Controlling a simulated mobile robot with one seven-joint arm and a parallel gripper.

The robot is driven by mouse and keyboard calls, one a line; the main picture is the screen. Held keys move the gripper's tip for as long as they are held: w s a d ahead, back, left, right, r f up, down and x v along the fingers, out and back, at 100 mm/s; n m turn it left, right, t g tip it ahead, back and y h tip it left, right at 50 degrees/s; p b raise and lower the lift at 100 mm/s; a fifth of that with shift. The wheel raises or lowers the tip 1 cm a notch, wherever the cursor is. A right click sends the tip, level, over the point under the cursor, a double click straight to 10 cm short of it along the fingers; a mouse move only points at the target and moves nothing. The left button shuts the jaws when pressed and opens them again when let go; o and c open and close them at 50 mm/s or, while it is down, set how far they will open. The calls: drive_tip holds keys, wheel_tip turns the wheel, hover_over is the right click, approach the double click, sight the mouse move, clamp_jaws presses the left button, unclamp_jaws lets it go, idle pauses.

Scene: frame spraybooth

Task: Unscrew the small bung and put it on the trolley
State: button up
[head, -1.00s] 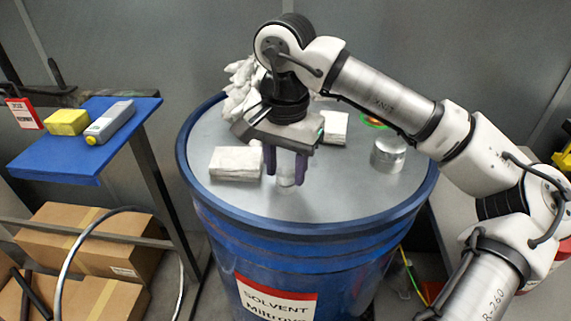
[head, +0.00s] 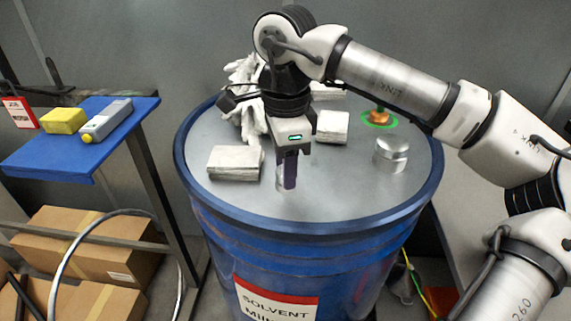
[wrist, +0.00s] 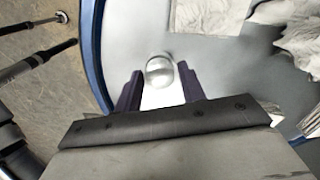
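The small bung (head: 282,186) is a short silver cylinder standing on the grey top of the blue drum, near its front. My gripper (head: 287,184) points down over it, its dark purple fingers largely in line in the head view and partly covering the bung. In the wrist view the bung's round top (wrist: 159,70) shows between the open fingertips (wrist: 159,76), with narrow gaps; I see no clear grip. The blue-topped trolley (head: 35,158) stands left of the drum.
A yellow block (head: 64,121) and a grey bottle (head: 107,120) lie on the trolley's rear; its front is clear. A larger silver bung (head: 391,153), white blocks (head: 235,163) and a rag (head: 247,110) are on the drum (head: 330,192).

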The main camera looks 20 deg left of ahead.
drive_tip(key=m, duration=0.4)
drive_tip(key=shift+b, duration=0.4)
drive_tip(key=m+b, duration=0.1)
drive_tip(key=m, duration=0.8)
drive_tip(key=shift+m+b, duration=0.4)
drive_tip(key=m, duration=0.3)
drive_tip(key=shift+m, duration=0.4)
drive_tip(key=shift+c, duration=0.4)
drive_tip(key=c, duration=0.6)
drive_tip(key=shift+o, duration=0.2)
drive_tip(key=shift+r+n+p, duration=0.2)
drive_tip(key=shift+n+p, duration=0.5)
drive_tip(key=shift+n, duration=0.3)
drive_tip(key=shift+f+n+p, duration=0.15)
drive_tip(key=shift+n+p, duration=0.15)
drive_tip(key=shift+n, duration=1.1)
